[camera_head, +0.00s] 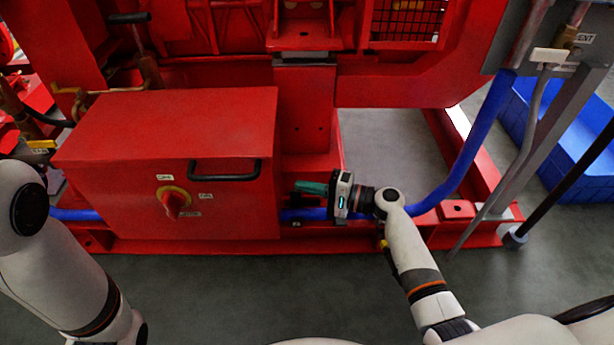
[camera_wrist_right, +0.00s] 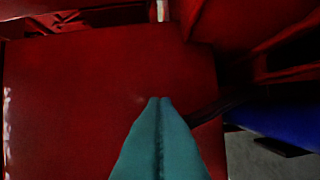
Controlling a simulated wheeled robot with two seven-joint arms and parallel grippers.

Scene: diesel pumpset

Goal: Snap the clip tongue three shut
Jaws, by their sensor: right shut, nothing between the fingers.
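My right gripper (camera_head: 299,186) has teal fingers pressed together and empty, pointing left at the right side of the red box (camera_head: 165,125). In the wrist view the shut fingertips (camera_wrist_right: 160,101) are in front of a red surface (camera_wrist_right: 90,75); I cannot tell whether they touch it. A blue hose (camera_head: 425,207) runs low along the red base, passing below and behind the gripper. It also shows in the wrist view (camera_wrist_right: 285,120), with a small dark piece (camera_wrist_right: 281,146) at its lower edge. I cannot pick out clip tongue three for certain. My left gripper is not in view.
The red box has a black handle (camera_head: 225,171) and a red rotary switch (camera_head: 173,201) on its front. The red base rail (camera_head: 190,246) runs along the floor. Grey pipes and a blue crate (camera_head: 560,140) stand at the right. The grey floor in front is clear.

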